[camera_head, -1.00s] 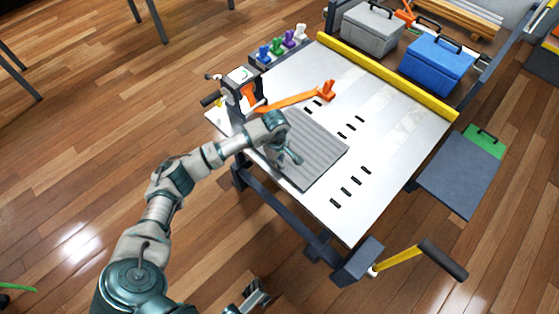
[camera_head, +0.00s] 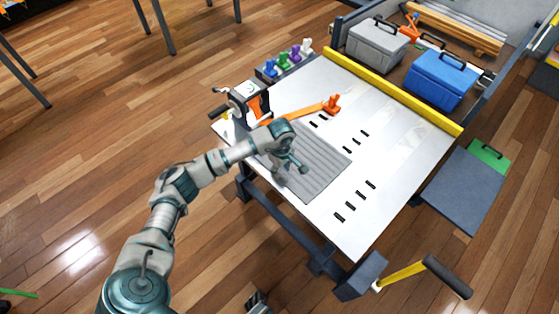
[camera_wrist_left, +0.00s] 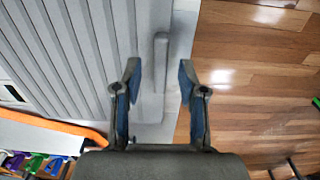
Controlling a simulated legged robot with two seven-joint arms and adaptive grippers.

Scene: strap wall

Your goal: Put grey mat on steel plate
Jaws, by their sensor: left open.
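The grey ribbed mat (camera_head: 322,163) lies flat on the white-grey steel plate (camera_head: 405,150), toward the plate's near left side. My left gripper (camera_head: 289,168) is over the mat's near left part and hides some of it. In the left wrist view the mat (camera_wrist_left: 85,50) fills the left side, with a raised grey bar handle (camera_wrist_left: 160,60) along its edge. My left gripper (camera_wrist_left: 159,82) is open there, its fingertips apart on either side of the handle's line. Contact cannot be told. A small part at the bottom edge, likely my right gripper (camera_head: 257,303), is mostly cut off.
An orange strap (camera_head: 300,111) runs from a ratchet device (camera_head: 248,103) across the plate behind the mat. A yellow bar (camera_head: 395,88) edges the far side, with grey (camera_head: 375,45) and blue (camera_head: 440,80) boxes beyond. A yellow-shafted handle (camera_head: 405,273) sticks out at the near right corner.

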